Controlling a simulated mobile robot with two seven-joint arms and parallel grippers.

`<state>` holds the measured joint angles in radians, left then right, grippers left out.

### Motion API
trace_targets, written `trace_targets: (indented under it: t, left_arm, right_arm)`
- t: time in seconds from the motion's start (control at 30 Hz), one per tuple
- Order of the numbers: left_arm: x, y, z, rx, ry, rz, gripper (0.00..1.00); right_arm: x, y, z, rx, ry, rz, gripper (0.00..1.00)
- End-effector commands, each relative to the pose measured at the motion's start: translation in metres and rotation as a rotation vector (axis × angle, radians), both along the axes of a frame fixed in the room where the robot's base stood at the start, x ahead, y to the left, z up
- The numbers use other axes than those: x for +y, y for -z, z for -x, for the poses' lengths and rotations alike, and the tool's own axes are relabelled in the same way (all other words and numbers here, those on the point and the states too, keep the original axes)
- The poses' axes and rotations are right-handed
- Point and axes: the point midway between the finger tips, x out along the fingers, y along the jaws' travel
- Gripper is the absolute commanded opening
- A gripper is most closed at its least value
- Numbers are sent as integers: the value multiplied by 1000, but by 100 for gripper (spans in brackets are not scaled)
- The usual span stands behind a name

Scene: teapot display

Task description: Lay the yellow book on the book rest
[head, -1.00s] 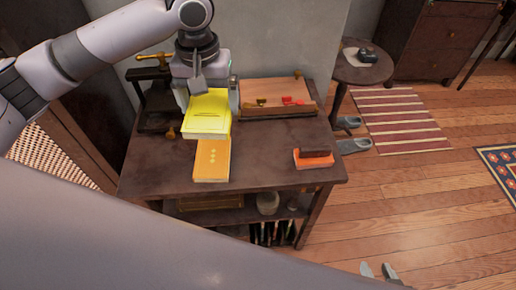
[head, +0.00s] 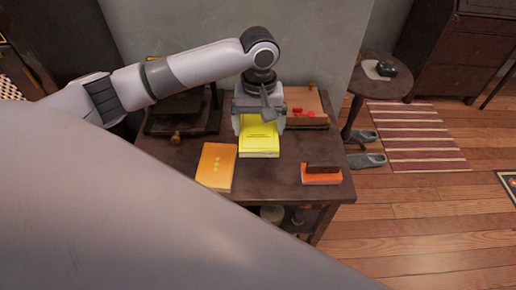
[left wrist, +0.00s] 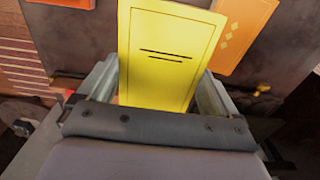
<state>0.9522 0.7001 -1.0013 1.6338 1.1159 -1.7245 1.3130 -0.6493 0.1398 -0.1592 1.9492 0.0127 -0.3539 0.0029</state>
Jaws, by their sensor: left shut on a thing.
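The bright yellow book (head: 259,143) is held between the fingers of my left gripper (head: 259,122), over the middle of the dark table. In the left wrist view the yellow book (left wrist: 168,50) sits between the two fingers (left wrist: 160,95), its cover with two dark lines facing the camera. The book rest (head: 308,102), a sloped wooden board with small red items on it, stands at the table's back, just right of the gripper. The gripper and book hide part of its left side. My right gripper is not in view.
An orange book (head: 216,166) lies at the front left of the table (head: 283,173). An orange-red block with a dark top (head: 321,175) lies at the right. A dark press with a brass knob (head: 176,137) stands at the back left. A round side table (head: 372,88) stands beyond.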

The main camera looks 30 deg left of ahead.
Motion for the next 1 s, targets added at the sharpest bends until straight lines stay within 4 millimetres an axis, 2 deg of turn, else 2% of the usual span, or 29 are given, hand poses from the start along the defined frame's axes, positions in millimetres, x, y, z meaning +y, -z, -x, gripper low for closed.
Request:
trace_targets:
  t: [0.03, 0.1, 0.37, 0.6, 1.0]
  left_arm:
    - [0, 14, 1, 2, 0, -1, 58]
    - [0, 28, 0, 2, -1, -1, 58]
    - [0, 54, 0, -1, 0, -1, 58]
    - [0, 87, 0, -1, 1, 0, 58]
    - [0, 92, 0, -1, 1, 0, 58]
  right_arm:
    - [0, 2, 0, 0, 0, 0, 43]
    - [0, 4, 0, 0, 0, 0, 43]
    - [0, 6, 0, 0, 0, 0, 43]
    - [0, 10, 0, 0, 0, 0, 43]
    - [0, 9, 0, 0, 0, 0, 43]
